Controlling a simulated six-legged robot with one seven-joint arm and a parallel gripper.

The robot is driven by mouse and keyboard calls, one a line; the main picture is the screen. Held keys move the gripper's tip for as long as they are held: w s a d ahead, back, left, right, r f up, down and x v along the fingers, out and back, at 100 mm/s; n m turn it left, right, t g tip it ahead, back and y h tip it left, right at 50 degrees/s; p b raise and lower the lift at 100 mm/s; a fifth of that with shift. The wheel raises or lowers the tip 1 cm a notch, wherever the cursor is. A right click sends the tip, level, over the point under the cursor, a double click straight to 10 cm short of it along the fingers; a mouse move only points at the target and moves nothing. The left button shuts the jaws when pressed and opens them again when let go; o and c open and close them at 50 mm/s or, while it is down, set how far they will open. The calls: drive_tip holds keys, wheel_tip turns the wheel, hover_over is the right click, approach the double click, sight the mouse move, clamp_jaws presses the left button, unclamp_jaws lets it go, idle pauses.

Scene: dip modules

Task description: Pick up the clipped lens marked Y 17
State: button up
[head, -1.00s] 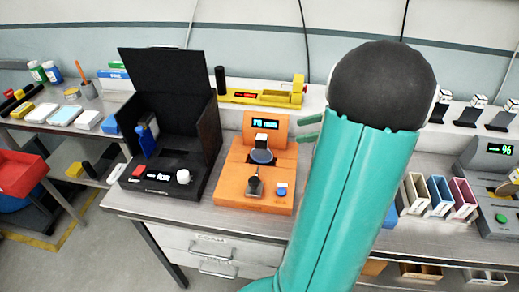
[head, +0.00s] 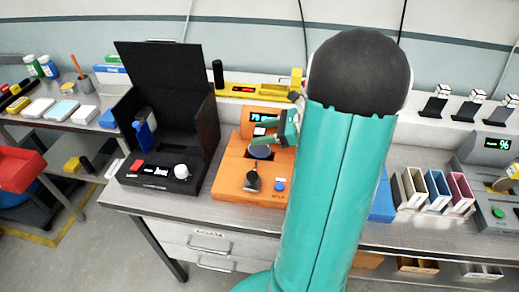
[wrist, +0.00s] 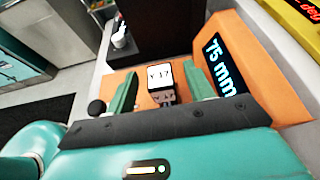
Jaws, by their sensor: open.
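The clipped lens marked Y 17 (wrist: 160,74) shows in the wrist view as a white tag on a dark clip, between my two green fingers. In the head view its round bluish lens (head: 260,152) sits on the orange device (head: 226,180). In the wrist view my gripper (wrist: 162,88) has one finger on each side of the tag, with gaps showing. My arm hides part of the orange device's right side.
The orange device's display (wrist: 224,66) reads 75 mm beside my right finger. A black open-lidded box (head: 150,180) stands to the left. A yellow bar instrument (head: 245,91) lies behind. Coloured upright holders (head: 437,190) stand to the right, beyond my arm.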

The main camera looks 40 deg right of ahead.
drive_tip(key=shift+w+a+f, duration=0.25)
drive_tip(key=shift+w+a, duration=0.05)
drive_tip(key=shift+w, duration=0.15)
clamp_jaws()
